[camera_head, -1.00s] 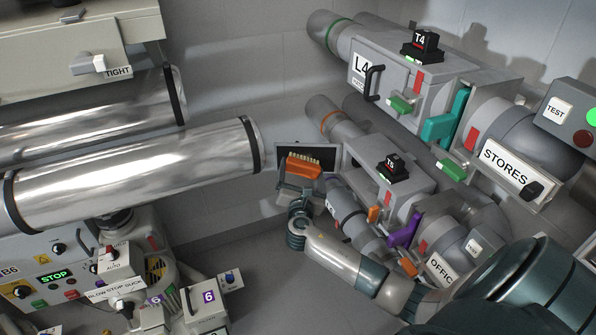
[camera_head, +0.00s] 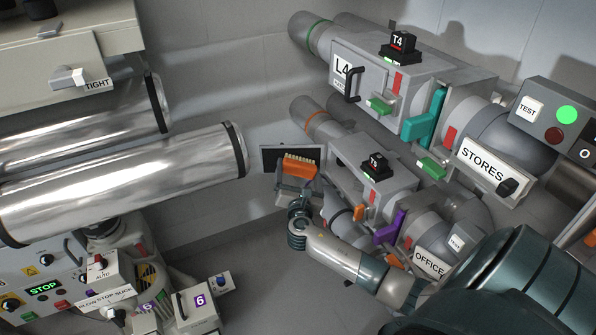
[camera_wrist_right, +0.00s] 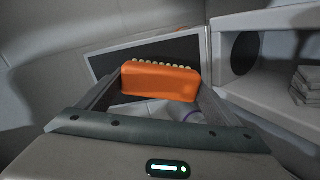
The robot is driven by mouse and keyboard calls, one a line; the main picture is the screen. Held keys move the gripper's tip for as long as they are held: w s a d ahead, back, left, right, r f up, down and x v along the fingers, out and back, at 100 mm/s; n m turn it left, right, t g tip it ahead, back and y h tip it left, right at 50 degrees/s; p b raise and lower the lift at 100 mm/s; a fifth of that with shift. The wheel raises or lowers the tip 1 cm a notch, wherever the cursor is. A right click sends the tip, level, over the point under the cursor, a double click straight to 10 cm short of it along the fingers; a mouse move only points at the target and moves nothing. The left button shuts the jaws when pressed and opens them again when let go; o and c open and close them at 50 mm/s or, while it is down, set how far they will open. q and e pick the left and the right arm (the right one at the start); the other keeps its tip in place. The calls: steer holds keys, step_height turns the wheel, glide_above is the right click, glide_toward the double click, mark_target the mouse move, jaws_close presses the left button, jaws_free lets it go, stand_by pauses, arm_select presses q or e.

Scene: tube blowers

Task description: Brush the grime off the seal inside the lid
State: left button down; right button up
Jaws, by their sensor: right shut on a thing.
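My right gripper (camera_head: 297,186) is shut on an orange brush (camera_head: 299,169) with a row of cream bristles. In the right wrist view, the brush (camera_wrist_right: 160,82) sits crosswise between the fingers, bristles pointing away from me. Behind it is the open lid (camera_head: 265,177), a pale frame around a dark inner face. In the wrist view, the dark face of the lid (camera_wrist_right: 105,63) is partly covered by the brush. I cannot tell whether the bristles touch it, and no grime can be made out. My left gripper is not in view.
Right of the lid is the lower grey tube unit (camera_head: 385,190) with a purple lever (camera_head: 391,233). The larger L4 unit (camera_head: 414,75) stands above it. Shiny tubes (camera_head: 120,178) run on the left. A round dark opening (camera_wrist_right: 243,53) shows beside the lid.

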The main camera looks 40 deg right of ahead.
mark_target(288, 174)
steer(key=shift+d+r, duration=0.2)
steer(key=shift+d, duration=0.05)
steer(key=shift+w+a, duration=0.1)
steer(key=shift+a, duration=0.05)
steer(key=shift+w+a, duration=0.25)
steer(key=shift+a, duration=0.15)
steer(key=shift+w+a+f, duration=0.2)
steer(key=shift+w+a, duration=0.4)
steer(key=shift+a, duration=0.3)
steer(key=shift+a, duration=0.1)
steer(key=shift+w+a, duration=0.95)
steer(key=shift+a, duration=0.1)
